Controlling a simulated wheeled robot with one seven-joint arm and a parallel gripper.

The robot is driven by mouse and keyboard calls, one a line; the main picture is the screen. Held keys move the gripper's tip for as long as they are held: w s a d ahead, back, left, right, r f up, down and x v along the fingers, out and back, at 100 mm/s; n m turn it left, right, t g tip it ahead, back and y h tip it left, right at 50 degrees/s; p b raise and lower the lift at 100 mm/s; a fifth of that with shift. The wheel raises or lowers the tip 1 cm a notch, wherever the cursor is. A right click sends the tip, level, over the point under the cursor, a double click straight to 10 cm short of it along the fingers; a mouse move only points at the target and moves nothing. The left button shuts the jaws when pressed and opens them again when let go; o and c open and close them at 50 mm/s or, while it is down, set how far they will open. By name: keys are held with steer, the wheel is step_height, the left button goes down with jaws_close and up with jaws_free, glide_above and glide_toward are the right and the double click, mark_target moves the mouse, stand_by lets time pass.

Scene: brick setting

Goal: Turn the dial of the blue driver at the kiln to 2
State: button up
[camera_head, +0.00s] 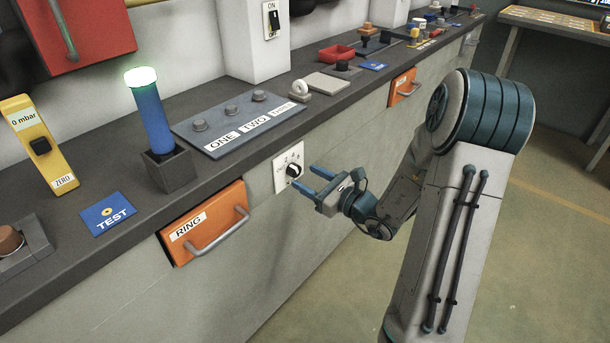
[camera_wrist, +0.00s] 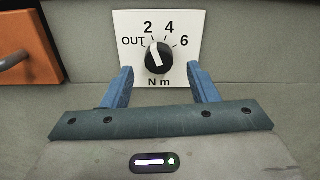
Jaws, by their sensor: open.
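A black dial (camera_wrist: 158,58) with a white pointer line sits on a white plate (camera_wrist: 187,22) marked OUT, 2, 4, 6 and N m. The pointer aims up and slightly left, roughly at the 2. In the head view the dial (camera_head: 294,170) is on the front face of the bench; its pointer is too small to read there. My gripper (camera_head: 312,181) is open, its blue fingers directed at the plate. In the wrist view the gripper (camera_wrist: 160,76) has one finger on each side below the dial, apart from it. I cannot identify a blue driver or kiln label.
An orange RING drawer (camera_head: 206,222) with a metal handle is left of the plate. Above, the bench top (camera_head: 228,95) holds a panel with several knobs (camera_head: 240,122), a blue lamp with a lit green top (camera_head: 150,115) and a blue TEST card (camera_head: 108,213). Open floor lies right.

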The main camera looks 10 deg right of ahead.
steer(key=p+v, duration=0.1)
steer(key=v, duration=1)
steer(key=shift+s+d, duration=0.2)
steer(key=shift+s, duration=0.1)
steer(key=s+a+r+n+g+p, duration=1.1)
steer(key=a+r+n+g, duration=0.25)
steer(key=n, duration=0.25)
steer(key=s+d+r+n+t+h+p, duration=0.1)
steer(key=s+d+r+n+h+p, duration=0.1)
steer(key=r+n+h+p, duration=0.3)
steer(key=s+d+r+n+h+p, duration=0.2)
steer(key=r+n+h+p, duration=0.2)
steer(key=r, duration=0.5)
steer(key=n+h, duration=0.1)
steer(key=n, duration=0.1)
steer(key=shift+s+d+n+t+h+p, duration=0.2)
steer(key=shift+d+n+t+h+p, duration=0.1)
steer(key=shift+d+t+p, duration=0.05)
